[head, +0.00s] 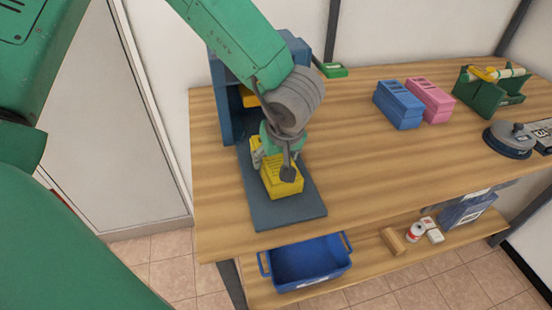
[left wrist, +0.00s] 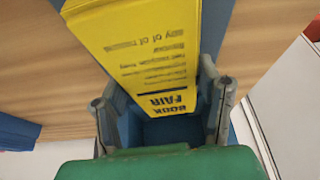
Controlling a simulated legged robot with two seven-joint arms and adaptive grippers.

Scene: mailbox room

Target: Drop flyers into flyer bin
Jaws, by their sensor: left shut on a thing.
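A stack of yellow flyers (head: 279,184) is over the front part of the blue base (head: 295,215) of a blue sorter (head: 222,95). My left gripper (head: 279,168) is shut on the flyers from above. In the left wrist view, the yellow flyers (left wrist: 150,50) carry printed "BOOK FAIR" text between the two fingers of the left gripper (left wrist: 160,105). I cannot tell if the flyers touch the base. A blue bin (head: 310,262) with handles sits below the tabletop, and its inside looks empty. My right gripper is not in view.
More yellow material (head: 248,97) shows inside the sorter. A blue box (head: 398,105), a pink box (head: 430,99), a green caddy (head: 487,93) and a round grey device (head: 509,140) stand to the right on the wooden table (head: 370,165). Small items lie on the lower shelf (head: 400,270).

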